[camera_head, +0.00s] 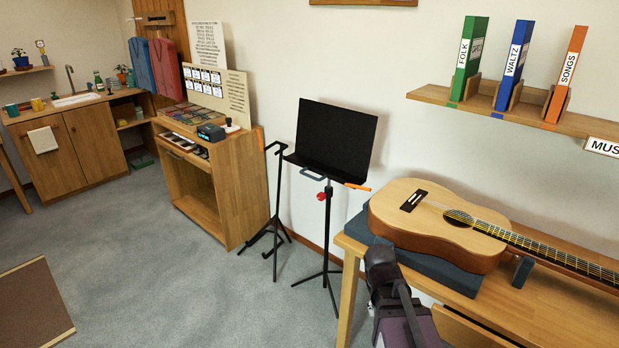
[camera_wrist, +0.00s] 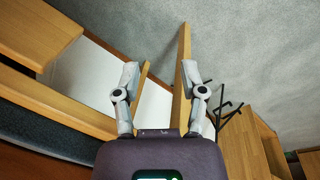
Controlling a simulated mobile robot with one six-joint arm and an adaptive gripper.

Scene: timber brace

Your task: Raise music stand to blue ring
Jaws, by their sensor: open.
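The music stand (camera_head: 335,138) stands upright on the floor against the wall, left of the guitar table. It has a black tilted desk, a thin black pole, a red knob (camera_head: 321,196) below the desk and tripod legs. A small grey-blue handle shape (camera_head: 312,174) shows at the desk's lower edge. I cannot make out a blue ring on the pole. My gripper (camera_wrist: 160,76) is open and empty in the wrist view, its two grey fingers apart near the table's wooden parts. Black legs (camera_wrist: 228,108) show to its right; I cannot tell which stand they belong to.
A wooden table (camera_head: 352,243) with a guitar (camera_head: 425,216) on a dark case is beside my arm. A second black stand (camera_head: 277,215) is left of the music stand, near a wooden cabinet (camera_head: 236,190). A shelf (camera_head: 430,94) holds binders.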

